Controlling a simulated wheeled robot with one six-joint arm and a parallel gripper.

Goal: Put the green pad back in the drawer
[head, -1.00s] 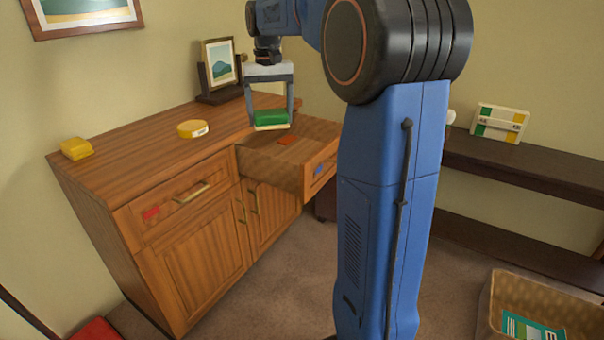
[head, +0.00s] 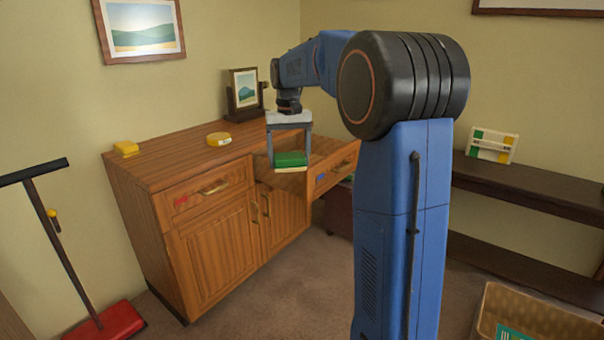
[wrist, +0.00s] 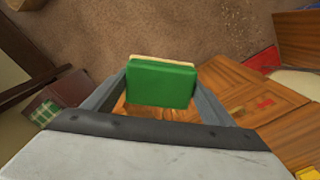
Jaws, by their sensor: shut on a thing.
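The green pad (head: 291,158), with a pale edge, is between the two fingers of my gripper (head: 290,152), which is shut on it. It also shows in the wrist view (wrist: 161,84), held across the fingers. The right-hand drawer (head: 334,170) of the wooden cabinet is pulled open and has a blue label on its front. The pad is over the drawer's opening. I cannot tell whether its underside touches the drawer floor. The pad and fingers hide part of the drawer's inside.
The left drawer (head: 205,193), with a red label, is shut. A yellow round tin (head: 219,139), a yellow block (head: 126,148) and a framed picture (head: 244,89) stand on the cabinet. A dark shelf (head: 530,191) and a wicker basket (head: 540,316) are at right.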

